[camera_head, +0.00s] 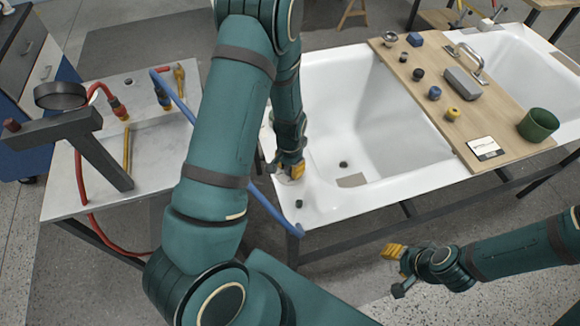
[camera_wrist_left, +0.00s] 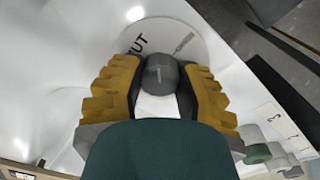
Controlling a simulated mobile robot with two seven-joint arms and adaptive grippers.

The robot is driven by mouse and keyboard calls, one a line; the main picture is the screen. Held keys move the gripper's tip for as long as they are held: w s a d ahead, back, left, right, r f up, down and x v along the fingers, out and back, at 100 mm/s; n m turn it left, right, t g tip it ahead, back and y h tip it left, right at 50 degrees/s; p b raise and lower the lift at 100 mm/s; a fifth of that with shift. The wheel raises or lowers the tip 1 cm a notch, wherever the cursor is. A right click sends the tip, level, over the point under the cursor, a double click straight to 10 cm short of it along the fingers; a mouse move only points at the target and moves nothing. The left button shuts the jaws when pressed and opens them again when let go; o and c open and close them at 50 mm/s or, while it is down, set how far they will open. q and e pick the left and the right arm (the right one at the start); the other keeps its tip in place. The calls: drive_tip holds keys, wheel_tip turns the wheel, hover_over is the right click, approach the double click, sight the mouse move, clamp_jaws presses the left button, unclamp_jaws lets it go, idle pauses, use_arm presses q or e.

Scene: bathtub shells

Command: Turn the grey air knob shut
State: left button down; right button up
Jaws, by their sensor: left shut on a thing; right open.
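My left gripper (camera_wrist_left: 158,88) is shut on the knob, with a yellow-padded finger on each side. In the head view, my left gripper (camera_head: 290,170) is at the near left rim of the white bathtub (camera_head: 330,205), and it hides the knob. My right gripper (camera_head: 397,268) is open and empty, in front of the tub over the floor.
A wooden board (camera_head: 430,65) lies across the tub, holding several small knobs, a grey block (camera_head: 462,83), a green cup (camera_head: 538,125) and a label card (camera_head: 485,148). A side table (camera_head: 65,190) at left carries red and blue hoses. A blue hose runs behind my left arm.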

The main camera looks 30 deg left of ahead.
use_arm(q)
drive_tip(key=n, duration=0.4)
drive_tip(key=shift+s+n, duration=0.15)
drive_tip(key=shift+n, duration=0.25)
drive_tip(key=n+p, duration=0.1)
drive_tip(key=n, duration=0.3)
drive_tip(key=shift+n, duration=0.4)
drive_tip(key=shift+f, duration=0.1)
drive_tip(key=c, duration=0.6)
unclamp_jaws()
drive_tip(key=shift+o, duration=0.2)
